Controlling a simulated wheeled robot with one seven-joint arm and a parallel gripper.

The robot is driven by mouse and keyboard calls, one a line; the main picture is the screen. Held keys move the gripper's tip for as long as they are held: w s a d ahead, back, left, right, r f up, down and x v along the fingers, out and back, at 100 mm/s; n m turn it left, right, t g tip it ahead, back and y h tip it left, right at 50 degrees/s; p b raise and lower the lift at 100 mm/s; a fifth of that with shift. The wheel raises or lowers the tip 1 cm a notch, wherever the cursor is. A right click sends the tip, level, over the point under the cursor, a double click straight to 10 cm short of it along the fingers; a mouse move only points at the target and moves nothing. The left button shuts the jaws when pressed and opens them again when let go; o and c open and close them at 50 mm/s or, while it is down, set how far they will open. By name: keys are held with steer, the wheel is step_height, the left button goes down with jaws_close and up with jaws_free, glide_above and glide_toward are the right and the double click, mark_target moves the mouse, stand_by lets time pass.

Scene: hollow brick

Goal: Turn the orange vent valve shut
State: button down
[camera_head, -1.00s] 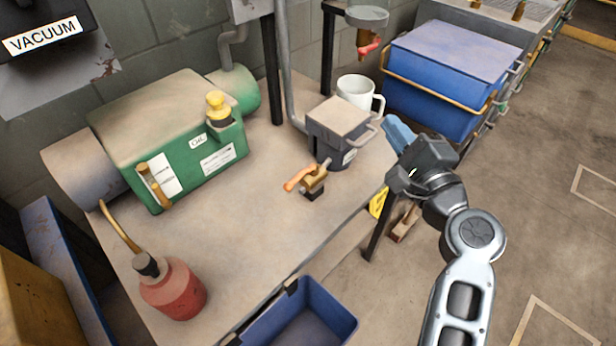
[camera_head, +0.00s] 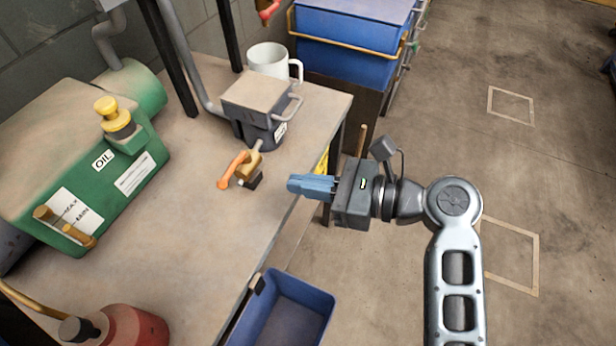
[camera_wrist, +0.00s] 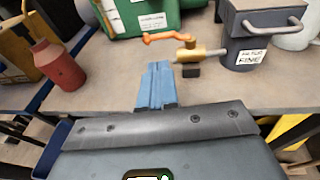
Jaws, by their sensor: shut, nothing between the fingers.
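The orange vent valve handle (camera_head: 232,170) sits on a brass valve body (camera_head: 250,166) beside the dark grey canister (camera_head: 262,108) on the bench. In the wrist view the orange handle (camera_wrist: 168,37) lies roughly crosswise, just beyond my fingertips, with the brass body (camera_wrist: 203,54) to its right. My gripper (camera_head: 292,184) has blue fingers, shut and empty, at the bench's right edge, pointing left toward the valve. The fingers (camera_wrist: 158,66) are together in the wrist view. A clear gap separates them from the valve in the head view.
A green oil pump unit (camera_head: 75,165) stands on the left of the bench, with a red oil can (camera_head: 135,328) in front. A white mug (camera_head: 270,60) stands behind the canister. A blue bin (camera_head: 290,310) hangs at the bench's front edge. Bare bench top lies left of the valve.

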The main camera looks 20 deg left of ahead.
mark_target(232, 173)
steer(key=a, duration=0.3)
steer(key=a+f, duration=0.1)
steer(key=a, duration=0.2)
steer(key=a+f, duration=0.1)
steer(key=a, duration=0.3)
steer(key=shift+s+a+p, duration=0.1)
steer(key=shift+s+p, duration=0.15)
steer(key=shift+p, duration=0.1)
